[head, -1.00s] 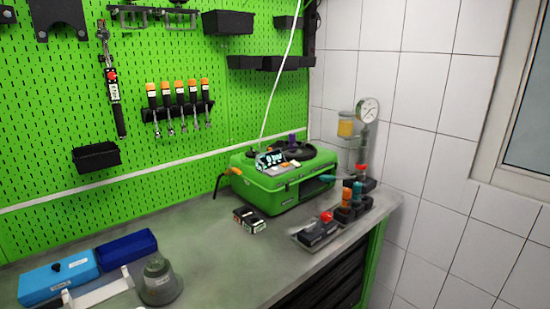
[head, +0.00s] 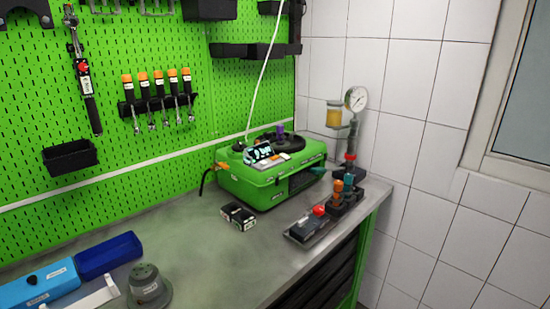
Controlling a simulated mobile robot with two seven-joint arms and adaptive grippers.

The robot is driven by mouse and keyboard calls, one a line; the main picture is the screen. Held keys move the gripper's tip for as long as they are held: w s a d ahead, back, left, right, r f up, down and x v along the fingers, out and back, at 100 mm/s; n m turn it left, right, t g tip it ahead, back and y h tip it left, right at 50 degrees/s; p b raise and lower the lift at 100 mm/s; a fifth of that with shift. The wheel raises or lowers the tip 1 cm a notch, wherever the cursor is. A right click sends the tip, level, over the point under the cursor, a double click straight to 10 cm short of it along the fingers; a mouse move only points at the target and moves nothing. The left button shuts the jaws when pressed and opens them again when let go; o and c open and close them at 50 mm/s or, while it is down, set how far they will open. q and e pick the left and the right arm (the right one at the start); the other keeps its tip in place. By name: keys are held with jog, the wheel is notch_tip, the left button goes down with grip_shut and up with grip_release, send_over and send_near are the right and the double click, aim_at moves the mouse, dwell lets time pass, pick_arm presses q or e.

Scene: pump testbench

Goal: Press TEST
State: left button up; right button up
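A green pump testbench unit (head: 265,190) stands on the grey bench against the green pegboard. A small tilted display (head: 259,152) with lit characters sits on its top, beside a dark round part (head: 290,143). A button labelled TEST cannot be made out at this size. A red knob or button (head: 319,210) sits on a dark box (head: 311,226) at the bench's front edge, right of the unit. Neither of my grippers is in view.
A gauge (head: 356,98) on a stand is at the back right. Orange and teal-topped parts (head: 338,186) stand in a dark holder. A small black box (head: 238,216) lies before the unit. Blue bins (head: 109,254) and a grey-green pot (head: 149,287) are at left. The middle bench is clear.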

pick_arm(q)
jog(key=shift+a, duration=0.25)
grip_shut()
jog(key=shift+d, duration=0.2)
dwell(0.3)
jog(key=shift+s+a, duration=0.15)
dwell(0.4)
